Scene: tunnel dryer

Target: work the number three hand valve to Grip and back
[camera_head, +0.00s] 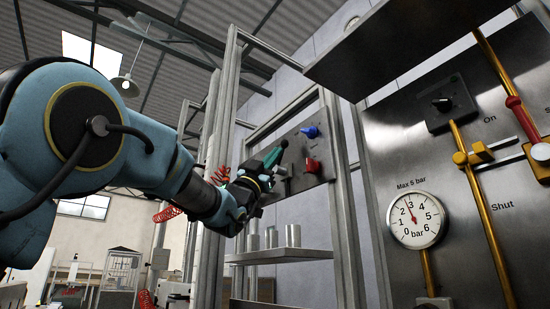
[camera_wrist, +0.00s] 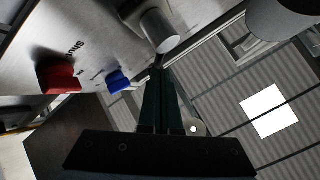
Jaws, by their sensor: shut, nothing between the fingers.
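A metal panel (camera_head: 292,178) on a frame carries a blue valve handle (camera_head: 310,132) and a red valve handle (camera_head: 312,166). In the wrist view the red handle (camera_wrist: 58,76) and blue handle (camera_wrist: 118,81) show at left, beside a grey cylindrical part (camera_wrist: 158,28). My gripper (camera_head: 281,147) is shut and empty in front of the panel, left of the coloured handles. In the wrist view its green fingers (camera_wrist: 157,72) are together, with the tips close to the grey part; contact cannot be told. No number three or Grip marking is readable.
A shelf (camera_head: 280,256) with several grey cylinders (camera_head: 293,235) lies below the panel. An upright post (camera_head: 345,200) stands right of it. Further right, a larger panel holds a pressure gauge (camera_head: 415,219) and yellow pipework (camera_head: 482,190). Red coiled hoses (camera_head: 170,213) hang behind my arm.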

